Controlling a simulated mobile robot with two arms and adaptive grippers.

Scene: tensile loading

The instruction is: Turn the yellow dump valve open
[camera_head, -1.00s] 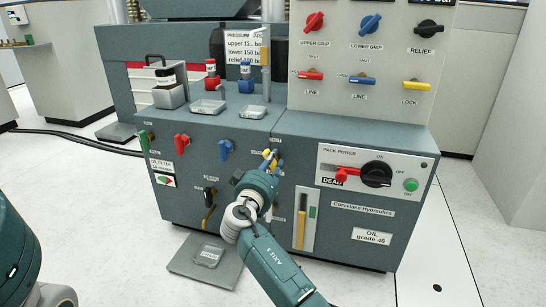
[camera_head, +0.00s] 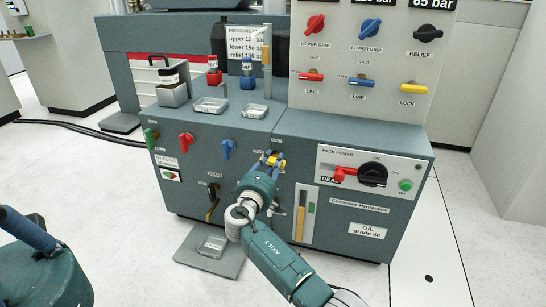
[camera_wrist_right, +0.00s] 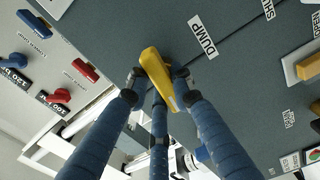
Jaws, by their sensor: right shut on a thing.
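The yellow dump valve handle (camera_wrist_right: 155,70) shows in the wrist view beside the DUMP label (camera_wrist_right: 202,36) on the grey panel. It is a tapered lever, slanted in that picture. My right gripper (camera_wrist_right: 160,74) has its blue fingers around the handle and is shut on it. In the head view the right gripper (camera_head: 270,162) is against the cabinet front, and only a bit of yellow (camera_head: 273,159) shows between the fingers. The valve's base is mostly hidden. My left arm shows at the lower left of the head view with a blue finger-like part; its fingertips are cut off.
The cabinet front also has a red handle (camera_head: 185,143), a blue handle (camera_head: 228,149), a black-and-yellow handle (camera_head: 212,201) and a black power knob (camera_head: 373,174). A drain tray (camera_head: 211,247) lies on the floor below. Clear trays stand on top.

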